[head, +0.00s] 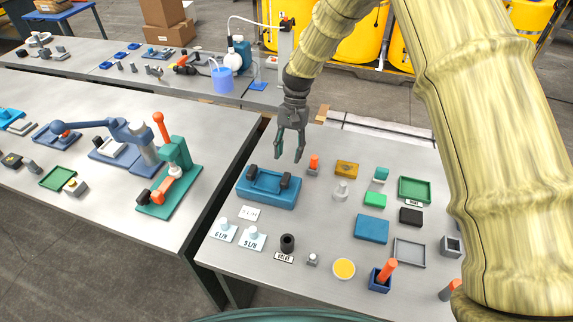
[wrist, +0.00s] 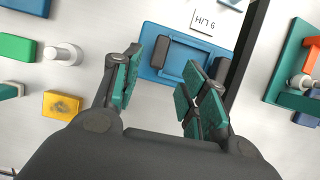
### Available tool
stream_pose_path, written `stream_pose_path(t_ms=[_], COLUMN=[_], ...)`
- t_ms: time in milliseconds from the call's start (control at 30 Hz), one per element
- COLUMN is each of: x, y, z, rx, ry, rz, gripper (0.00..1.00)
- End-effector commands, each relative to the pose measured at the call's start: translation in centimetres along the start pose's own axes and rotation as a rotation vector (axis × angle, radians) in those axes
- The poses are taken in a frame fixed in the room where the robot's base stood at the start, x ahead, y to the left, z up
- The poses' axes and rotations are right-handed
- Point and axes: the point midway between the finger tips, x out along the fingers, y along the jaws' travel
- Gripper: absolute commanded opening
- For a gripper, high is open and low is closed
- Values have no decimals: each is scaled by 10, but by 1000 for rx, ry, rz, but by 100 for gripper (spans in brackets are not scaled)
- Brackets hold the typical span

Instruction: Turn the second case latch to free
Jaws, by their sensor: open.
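The blue case (head: 266,200) lies on the near right table, with a blue carry handle (head: 268,179) on top. It has two dark latches, one at the left end (head: 252,170) and one at the right end (head: 285,181). My gripper (head: 288,155) is open and empty, above and behind the case's right end, apart from it. In the wrist view the case (wrist: 190,83) lies beyond my open fingers (wrist: 160,88). One latch (wrist: 160,51) shows between the fingertips; the other (wrist: 222,68) is partly hidden by the right finger. I cannot tell which latch counts as second.
An orange peg (head: 314,162) stands close to the right of my gripper. A grey post (head: 340,190) and a yellow block (head: 346,168) are farther right. White labelled plates lie in front of the case. A gap separates this table from the left one with a green press (head: 178,165).

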Motion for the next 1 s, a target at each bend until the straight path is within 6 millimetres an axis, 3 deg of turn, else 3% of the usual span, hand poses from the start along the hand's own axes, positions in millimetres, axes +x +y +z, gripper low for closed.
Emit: stream_pose_path(t_ms=[100,300,867,1000], x=[-18,-34,-38,-49], y=[0,0,0,0], z=[-1,0,0,4], rx=[0,0,0,0], ry=[2,0,0,0], rz=[-1,0,0,0], gripper=[43,43,43,43])
